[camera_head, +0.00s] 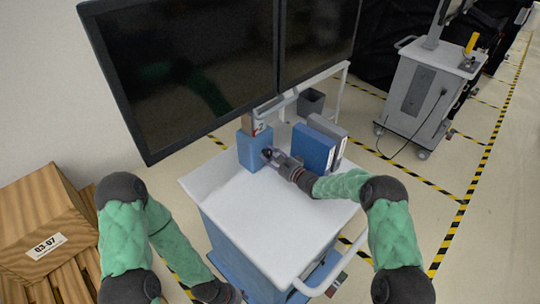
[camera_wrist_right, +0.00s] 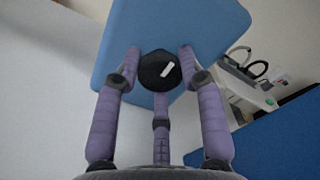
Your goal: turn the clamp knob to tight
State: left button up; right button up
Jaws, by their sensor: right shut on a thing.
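The clamp knob (camera_wrist_right: 157,73) is round and black with a short white mark, slanted from lower left to upper right in the wrist view. It sits on the face of a blue block (camera_head: 252,148), which also fills the top of the wrist view (camera_wrist_right: 190,25). My right gripper (camera_head: 271,156) reaches the knob from the right, its purple-grey fingers closed around the knob's rim. In the head view the knob is small and mostly hidden by the fingers. My left arm hangs at the lower left; its gripper is out of view.
The block stands on a white-topped cart (camera_head: 245,215). Blue and grey binders (camera_head: 313,149) stand close to the right of my gripper. Two dark screens (camera_head: 190,70) rise behind. A grey bin (camera_head: 311,102) is at the back. The cart's front top is clear.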

jog(key=shift+w+d+r+m, duration=0.2)
jog(key=shift+w+d+m, duration=0.05)
jog(key=shift+d+m, duration=0.1)
jog(key=o, duration=1.2)
jog(key=shift+w+f, duration=0.1)
jog(key=shift+c, duration=0.2)
jog(key=shift+f, duration=0.1)
jog(key=shift+s+f, duration=0.1)
jog(key=shift+s, duration=0.15)
jog(key=v, duration=1.1)
jog(key=shift+s+d, duration=0.25)
jog(key=shift+s, duration=0.05)
